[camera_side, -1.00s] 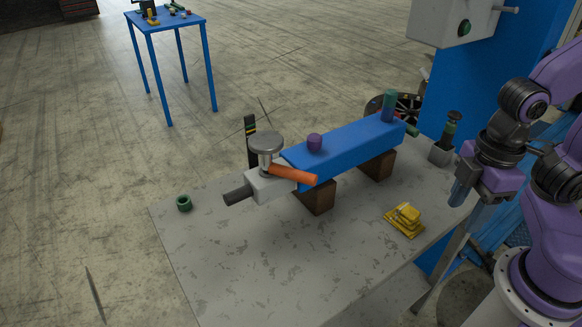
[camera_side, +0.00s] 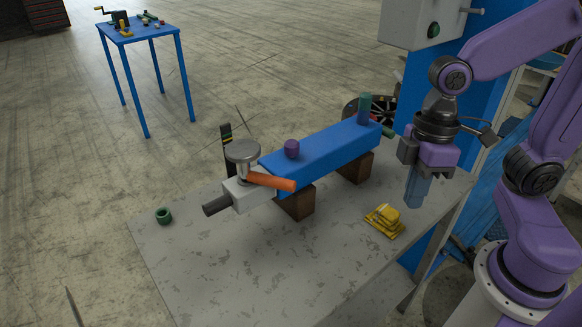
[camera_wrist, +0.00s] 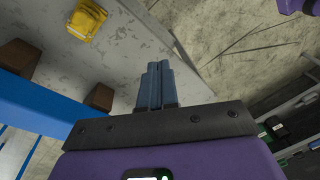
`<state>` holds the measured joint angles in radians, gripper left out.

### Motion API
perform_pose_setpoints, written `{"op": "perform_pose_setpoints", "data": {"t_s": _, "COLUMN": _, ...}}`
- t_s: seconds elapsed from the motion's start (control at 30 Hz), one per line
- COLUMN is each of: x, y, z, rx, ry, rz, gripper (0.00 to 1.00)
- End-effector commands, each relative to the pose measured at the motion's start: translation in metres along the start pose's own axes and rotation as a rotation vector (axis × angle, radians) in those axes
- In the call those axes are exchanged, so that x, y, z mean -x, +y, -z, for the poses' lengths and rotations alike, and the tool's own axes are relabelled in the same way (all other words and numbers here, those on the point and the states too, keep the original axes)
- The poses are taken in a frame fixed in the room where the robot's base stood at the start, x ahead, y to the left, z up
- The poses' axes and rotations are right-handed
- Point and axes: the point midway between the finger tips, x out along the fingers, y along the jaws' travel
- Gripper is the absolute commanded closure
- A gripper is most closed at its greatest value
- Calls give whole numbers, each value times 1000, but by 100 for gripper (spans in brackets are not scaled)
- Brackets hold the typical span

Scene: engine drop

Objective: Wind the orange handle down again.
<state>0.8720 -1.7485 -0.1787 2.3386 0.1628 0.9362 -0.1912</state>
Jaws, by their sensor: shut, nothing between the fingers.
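The orange handle (camera_side: 271,182) sticks out to the right from the grey jack-like device (camera_side: 243,191) at the left end of a blue beam. A round grey disc (camera_side: 243,151) tops this device. My gripper (camera_side: 412,205) is shut and empty, pointing down above the right edge of the grey table, well right of the handle and apart from it. In the wrist view my gripper (camera_wrist: 157,65) shows its two blue fingers together with nothing between them. The handle is not visible in the wrist view.
The blue beam (camera_side: 325,146) rests on brown blocks (camera_side: 295,203) on the grey table (camera_side: 240,270). A yellow object (camera_side: 386,218) lies between my gripper and the handle. A green ring (camera_side: 163,215) is at the far left. The front of the table is clear.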

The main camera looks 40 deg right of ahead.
Motion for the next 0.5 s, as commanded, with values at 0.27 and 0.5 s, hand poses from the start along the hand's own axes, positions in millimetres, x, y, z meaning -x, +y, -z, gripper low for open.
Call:
{"op": "perform_pose_setpoints", "data": {"t_s": 0.27, "x": 27, "y": 70, "z": 78, "rx": -174, "ry": 158, "rz": 148, "gripper": 100}}
{"op": "perform_pose_setpoints", "data": {"t_s": 0.5, "x": 52, "y": 152, "z": 117, "rx": -274, "ry": 339, "rz": 206, "gripper": 100}}
